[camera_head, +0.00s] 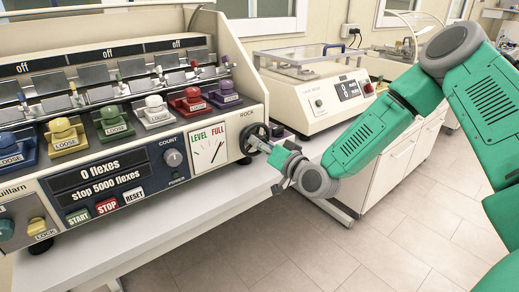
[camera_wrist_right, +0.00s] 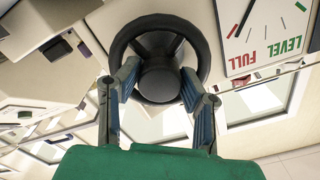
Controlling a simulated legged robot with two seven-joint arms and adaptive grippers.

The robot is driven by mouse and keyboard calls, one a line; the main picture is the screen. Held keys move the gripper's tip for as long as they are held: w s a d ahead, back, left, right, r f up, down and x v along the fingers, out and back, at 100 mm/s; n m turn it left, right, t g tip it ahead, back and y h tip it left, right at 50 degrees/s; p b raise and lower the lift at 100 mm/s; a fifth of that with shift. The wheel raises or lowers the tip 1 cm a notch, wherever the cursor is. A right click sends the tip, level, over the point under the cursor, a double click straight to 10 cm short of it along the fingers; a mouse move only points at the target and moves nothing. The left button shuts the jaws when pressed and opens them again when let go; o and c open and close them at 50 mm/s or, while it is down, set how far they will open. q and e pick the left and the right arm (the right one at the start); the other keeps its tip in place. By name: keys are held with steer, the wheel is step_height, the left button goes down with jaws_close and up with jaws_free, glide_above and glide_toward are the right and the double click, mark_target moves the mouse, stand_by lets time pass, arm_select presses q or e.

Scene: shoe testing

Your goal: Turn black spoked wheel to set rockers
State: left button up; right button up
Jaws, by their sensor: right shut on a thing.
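The black wheel (camera_head: 254,139) is on the right end of the flex machine's front panel, under the ROCK label. In the right wrist view the wheel (camera_wrist_right: 157,22) shows a thick round rim and a dark central hub. My right gripper (camera_head: 265,147) reaches it from the right. Its two fingers (camera_wrist_right: 160,85) are shut on the wheel, one on each side of the hub, and overlap the lower rim. The LEVEL/FULL gauge (camera_head: 208,147) sits just left of the wheel. My left gripper is out of view.
The machine's display (camera_head: 100,181) reads 0 flexes and stop 5000 flexes. Coloured clamps marked LOOSE, such as the red one (camera_head: 191,102), line the machine. A second bench device (camera_head: 325,95) stands behind the wheel to the right. The tiled floor (camera_head: 400,240) is open at right.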

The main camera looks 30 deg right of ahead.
steer(key=m+b, duration=0.1)
steer(key=m, duration=0.1)
steer(key=m+b, duration=0.1)
steer(key=m, duration=0.1)
steer(key=m+b, duration=0.1)
steer(key=m, duration=0.1)
steer(key=shift+w+d+r+m+b, duration=0.1)
steer(key=shift+d+m+b, duration=0.15)
steer(key=shift+m+b, duration=0.1)
steer(key=m+b, duration=0.5)
steer(key=m, duration=0.1)
steer(key=shift+f, duration=0.2)
steer(key=m+b, duration=0.9)
steer(key=m, duration=0.1)
steer(key=shift+a+f+b, duration=0.1)
steer(key=shift+f+b, duration=0.2)
steer(key=shift+f, duration=0.05)
steer(key=shift+a+m+b, duration=0.1)
steer(key=shift+m+b, duration=1.7)
steer(key=shift+m, duration=0.15)
steer(key=o, duration=1.1)
steer(key=shift+o, duration=0.2)
steer(key=shift+r, duration=0.1)
